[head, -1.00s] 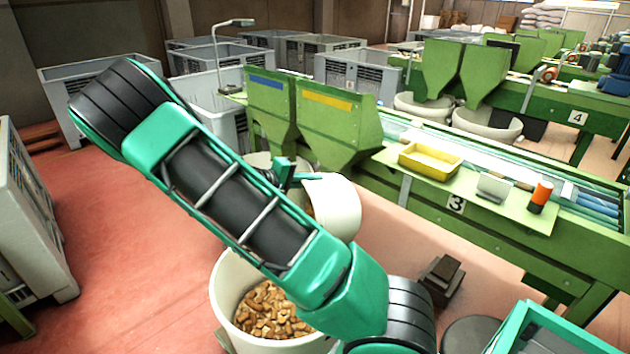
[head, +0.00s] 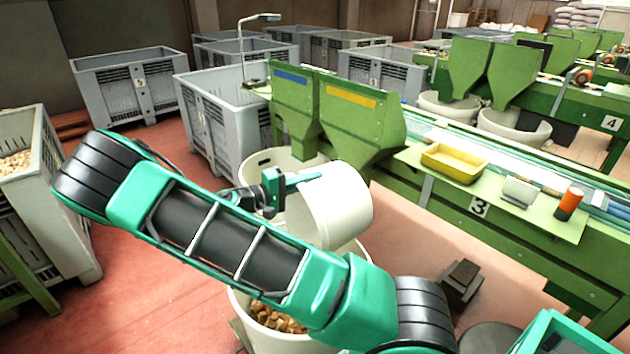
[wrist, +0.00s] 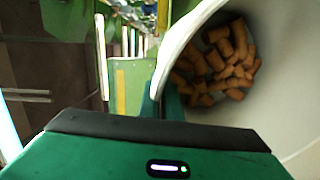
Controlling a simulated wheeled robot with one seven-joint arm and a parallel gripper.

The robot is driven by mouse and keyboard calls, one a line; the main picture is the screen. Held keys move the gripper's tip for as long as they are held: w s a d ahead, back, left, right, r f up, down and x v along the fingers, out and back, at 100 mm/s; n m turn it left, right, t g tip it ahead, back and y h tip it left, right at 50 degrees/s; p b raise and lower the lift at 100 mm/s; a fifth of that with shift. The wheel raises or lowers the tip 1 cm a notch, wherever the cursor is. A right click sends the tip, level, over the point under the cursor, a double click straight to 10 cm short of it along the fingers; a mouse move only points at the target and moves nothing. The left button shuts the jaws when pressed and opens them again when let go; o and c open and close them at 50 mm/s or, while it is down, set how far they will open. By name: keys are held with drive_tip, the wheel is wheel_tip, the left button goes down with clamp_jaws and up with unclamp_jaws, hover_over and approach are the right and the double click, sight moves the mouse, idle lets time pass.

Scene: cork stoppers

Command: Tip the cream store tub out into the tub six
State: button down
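A cream tub (head: 345,205) hangs tilted on its side from my gripper (head: 290,182), in front of the green hoppers. Its bottom end is to the right in the head view. My gripper appears shut on its rim; the fingertips are partly hidden. The wrist view looks into this tub, where several brown corks (wrist: 222,62) lie inside. Below it stands another cream tub (head: 240,305) with corks (head: 272,318) in it, partly hidden by my arm. A further cream tub (head: 262,160) stands behind, under the hoppers. I can read no number on any tub.
Green hoppers (head: 350,125) and a green bench marked 3 (head: 480,206), with a yellow tray (head: 454,163), stand to the right. Grey crates (head: 215,115) stand behind, and a crate with corks (head: 30,200) at left. Red floor is clear at lower left.

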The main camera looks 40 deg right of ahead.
drive_tip(key=w+a+r+h, duration=0.1)
drive_tip(key=a+r+h, duration=0.1)
drive_tip(key=a, duration=0.6)
drive_tip(key=shift+a+h, duration=0.35)
drive_tip(key=shift+h, duration=0.45)
